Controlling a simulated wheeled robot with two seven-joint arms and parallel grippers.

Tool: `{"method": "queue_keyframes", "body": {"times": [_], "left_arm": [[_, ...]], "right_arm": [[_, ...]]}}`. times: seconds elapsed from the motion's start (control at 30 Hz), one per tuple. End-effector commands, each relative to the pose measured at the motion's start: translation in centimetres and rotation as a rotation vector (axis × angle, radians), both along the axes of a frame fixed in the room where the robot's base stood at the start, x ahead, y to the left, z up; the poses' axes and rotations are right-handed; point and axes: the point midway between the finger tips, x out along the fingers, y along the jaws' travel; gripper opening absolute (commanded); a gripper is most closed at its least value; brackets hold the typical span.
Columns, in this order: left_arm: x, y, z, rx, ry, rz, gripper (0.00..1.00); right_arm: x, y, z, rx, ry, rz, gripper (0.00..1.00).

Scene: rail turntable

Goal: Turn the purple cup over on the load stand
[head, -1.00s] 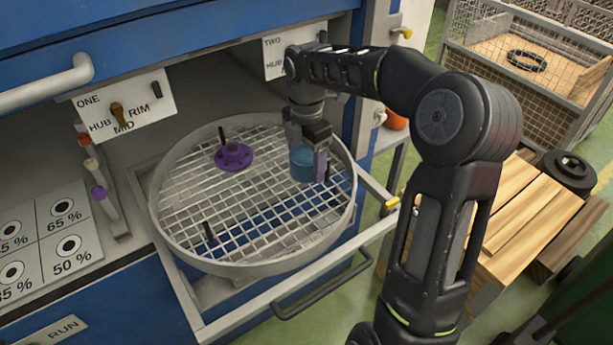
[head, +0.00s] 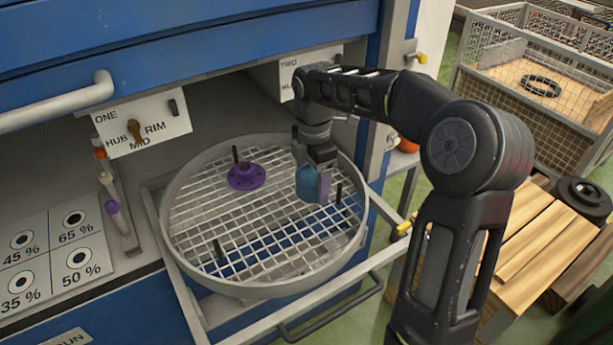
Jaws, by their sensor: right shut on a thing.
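My right gripper (head: 309,186) is shut on a blue cup-like piece (head: 306,180) and holds it over the right part of the round grid turntable (head: 172,225). Whether the piece touches the grid I cannot tell; the fingers hide part of it. A purple flanged piece (head: 246,178) sits flat on the grid, around a black post at the back left. No other purple thing looks like a cup, and I cannot tell which thing is the load stand. My left gripper is not in view.
Black posts stand on the grid, one (head: 338,194) just right of my right gripper. A pull-out frame with a dark handle (head: 330,308) surrounds the turntable. A slatted wooden stand (head: 530,245) is at the right, with a wire crate (head: 545,105) behind it.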

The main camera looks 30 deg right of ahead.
Motion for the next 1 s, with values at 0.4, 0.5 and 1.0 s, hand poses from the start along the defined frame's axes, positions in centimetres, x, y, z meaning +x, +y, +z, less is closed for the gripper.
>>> {"method": "queue_keyframes", "body": {"times": [0.4, 0.5, 1.0], "left_arm": [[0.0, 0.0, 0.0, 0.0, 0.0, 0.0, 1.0], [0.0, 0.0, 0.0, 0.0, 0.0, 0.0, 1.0], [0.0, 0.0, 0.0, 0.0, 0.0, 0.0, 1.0]], "right_arm": [[2.8, 9.4, -0.7, 0.006, 0.005, -0.842, 0.25], [3.2, 11.9, -0.9, 0.004, 0.005, -1.068, 0.25], [3.5, 16.0, -1.2, -0.001, 0.002, -1.486, 0.25]]}}
